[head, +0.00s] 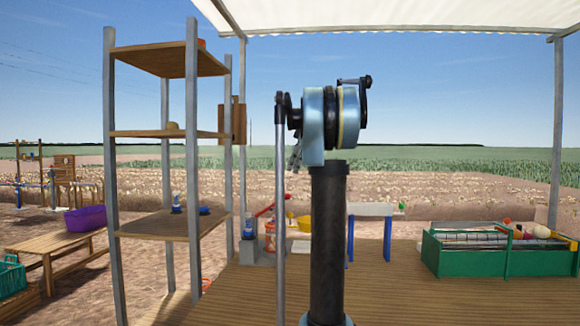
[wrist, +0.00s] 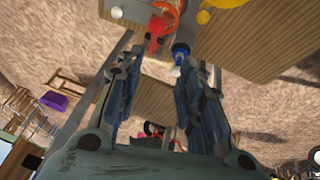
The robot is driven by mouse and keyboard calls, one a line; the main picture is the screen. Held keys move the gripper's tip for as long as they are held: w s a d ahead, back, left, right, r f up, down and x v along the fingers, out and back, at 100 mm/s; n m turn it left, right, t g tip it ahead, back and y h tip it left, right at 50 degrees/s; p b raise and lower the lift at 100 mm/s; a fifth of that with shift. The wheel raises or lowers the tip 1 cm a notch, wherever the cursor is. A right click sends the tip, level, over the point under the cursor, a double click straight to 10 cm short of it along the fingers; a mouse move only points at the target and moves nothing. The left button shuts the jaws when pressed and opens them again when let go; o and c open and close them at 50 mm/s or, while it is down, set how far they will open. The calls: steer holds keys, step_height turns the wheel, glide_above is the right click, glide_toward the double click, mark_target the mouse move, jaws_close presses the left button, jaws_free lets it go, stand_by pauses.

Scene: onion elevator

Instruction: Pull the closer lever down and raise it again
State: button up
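A slanted red lever-like bar (head: 266,211) shows left of centre in the head view, by an orange-red part (head: 270,237). A grey block with a small blue piece (head: 248,228) stands beside it. In the wrist view, a red-orange piece (wrist: 154,35) and a blue piece with a white tip (wrist: 181,52) appear near the top. I cannot tell which of these is the closer lever. My gripper (wrist: 167,65) is open in the wrist view, its two fingers apart with nothing held between them.
A tall wooden shelf (head: 165,225) stands at left, near a bench with a purple crate (head: 84,218). A small blue-legged table (head: 370,211) stands behind my arm. A green crate (head: 470,263) sits on the deck at right. Deck between is bare.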

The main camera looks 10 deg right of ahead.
steer(key=w, duration=0.1)
glide_toward(271, 207)
steer(key=f, duration=0.2)
steer(key=w+f, duration=0.1)
steer(key=f, duration=0.1)
steer(key=w+f, duration=0.1)
steer(key=f, duration=0.1)
steer(key=shift+a+f, duration=0.1)
steer(key=shift+a, duration=0.2)
jaws_close()
stand_by(0.4)
